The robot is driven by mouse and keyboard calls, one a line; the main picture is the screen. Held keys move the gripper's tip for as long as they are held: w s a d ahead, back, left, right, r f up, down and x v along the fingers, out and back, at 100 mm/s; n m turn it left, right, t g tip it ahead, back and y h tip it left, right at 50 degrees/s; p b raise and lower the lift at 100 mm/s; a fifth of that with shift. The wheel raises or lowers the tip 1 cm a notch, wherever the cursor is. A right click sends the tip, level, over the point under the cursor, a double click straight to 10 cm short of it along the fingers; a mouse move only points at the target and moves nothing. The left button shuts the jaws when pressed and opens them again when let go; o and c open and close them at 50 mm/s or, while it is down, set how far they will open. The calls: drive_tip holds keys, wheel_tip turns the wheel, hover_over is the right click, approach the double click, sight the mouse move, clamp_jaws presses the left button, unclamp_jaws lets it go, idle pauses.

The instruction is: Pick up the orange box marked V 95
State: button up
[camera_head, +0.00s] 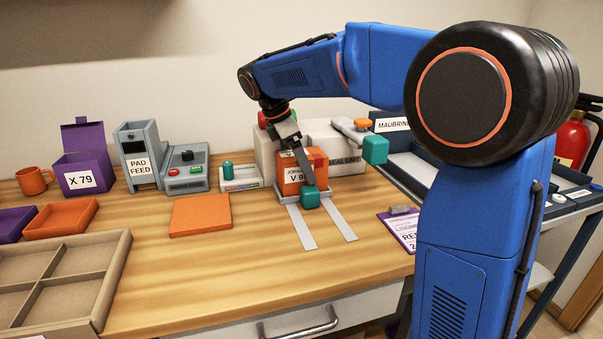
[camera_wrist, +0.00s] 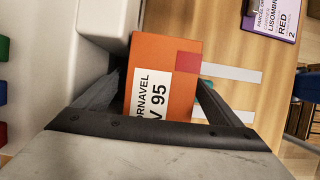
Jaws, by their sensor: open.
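The orange box marked V 95 (camera_head: 291,176) stands upright on a small grey plate in front of the white machine. In the wrist view the orange box (camera_wrist: 185,95) fills the space between my fingers, its white label facing the camera. My gripper (camera_head: 303,184) is open and reaches down from above, around the box. In the wrist view my gripper (camera_wrist: 165,92) has a finger on each side of the box. I cannot tell whether they touch it.
The white machine (camera_head: 345,140) stands close behind the box. Two pale strips (camera_head: 300,228) run forward from the plate. An orange pad (camera_head: 200,215) lies left, a purple clipboard (camera_head: 398,228) right. A purple X 79 box (camera_head: 82,172) and divided tray (camera_head: 60,275) are farther left.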

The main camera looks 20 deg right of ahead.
idle(0.4)
drive_tip(key=c, duration=1.4)
drive_tip(key=shift+o, duration=0.2)
